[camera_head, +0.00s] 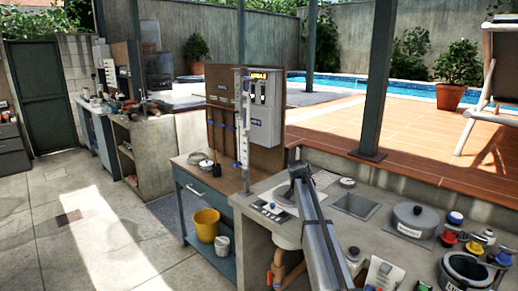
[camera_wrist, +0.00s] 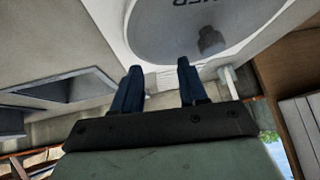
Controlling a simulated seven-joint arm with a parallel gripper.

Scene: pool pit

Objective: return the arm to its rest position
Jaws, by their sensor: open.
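My arm (camera_head: 322,235) reaches from the bottom edge of the head view up over the grey counter. My gripper (camera_wrist: 158,82) shows two dark blue fingers held apart, with nothing between them, in the wrist view. In the head view its end is small and dark, and the fingers are hard to make out. A pale round plate or lid (camera_wrist: 235,25) with dark lettering and a dark knob lies beyond the fingertips in the wrist view. I cannot tell whether the fingers touch it.
The counter holds a rectangular recess (camera_head: 355,205), a grey round lid (camera_head: 415,217), several coloured-cap bottles and a round pot (camera_head: 467,268). A brown board with a grey control box (camera_head: 262,108) stands behind left. A yellow bucket (camera_head: 206,224) sits on the blue bench's lower shelf.

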